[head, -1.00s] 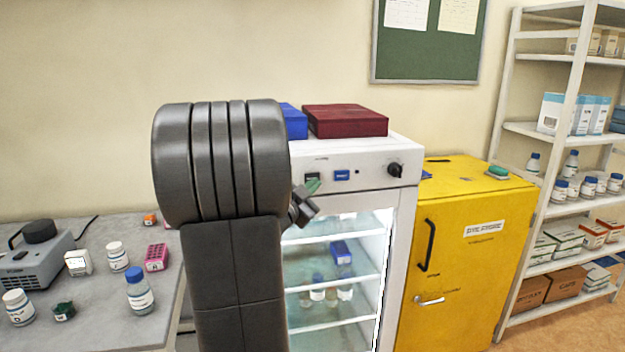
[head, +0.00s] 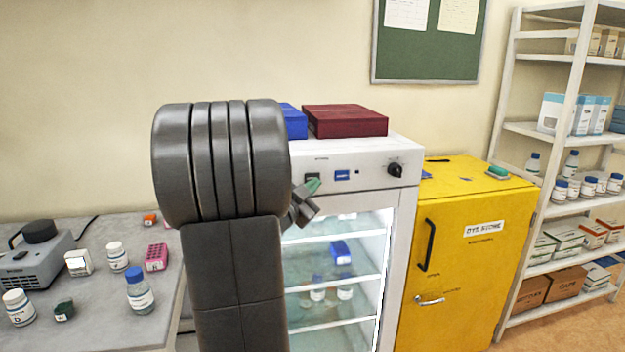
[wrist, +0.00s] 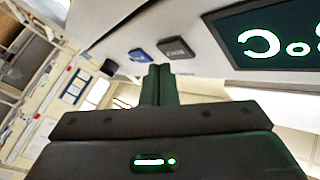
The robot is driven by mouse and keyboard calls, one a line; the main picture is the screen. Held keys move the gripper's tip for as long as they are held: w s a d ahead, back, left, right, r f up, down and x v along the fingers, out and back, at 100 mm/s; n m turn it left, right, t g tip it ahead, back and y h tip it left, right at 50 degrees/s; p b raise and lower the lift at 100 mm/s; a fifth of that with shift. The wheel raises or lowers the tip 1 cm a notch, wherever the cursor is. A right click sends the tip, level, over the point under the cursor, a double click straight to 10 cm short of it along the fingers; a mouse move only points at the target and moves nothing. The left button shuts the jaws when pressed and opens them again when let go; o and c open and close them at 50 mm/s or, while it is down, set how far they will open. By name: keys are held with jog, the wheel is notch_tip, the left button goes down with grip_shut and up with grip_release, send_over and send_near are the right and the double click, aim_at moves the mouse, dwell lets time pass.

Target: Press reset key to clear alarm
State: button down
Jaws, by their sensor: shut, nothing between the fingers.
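The white glass-door fridge has a control panel (head: 372,176) along its top front. On it are a dark key (head: 312,177), a blue key (head: 342,175) with unreadable white lettering, and a black knob (head: 395,170). In the wrist view the dark key (wrist: 176,47) and blue key (wrist: 140,54) sit beyond my fingertips, beside a dark display (wrist: 272,38) with pale lit characters. My gripper (wrist: 159,69) is shut and empty, its green-lit fingers pointing toward the panel just below the dark key. I cannot tell whether it touches. My arm hides the panel's left part in the head view.
A blue box (head: 293,121) and a dark red box (head: 345,121) lie on the fridge top. A yellow cabinet (head: 460,260) stands right of it, then a white shelf rack (head: 505,130). A grey bench (head: 95,315) with bottles and a device is at left.

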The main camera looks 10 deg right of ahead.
jog(key=shift+w, duration=0.1)
jog(key=shift+w, duration=0.3)
jog(key=shift+w, duration=0.35)
dwell(0.8)
jog(key=shift+s, duration=0.75)
jog(key=shift+s+d+b, duration=0.1)
jog(key=shift+s+b, duration=0.45)
jog(key=shift+s, duration=1.95)
jog(key=shift+w, duration=0.1)
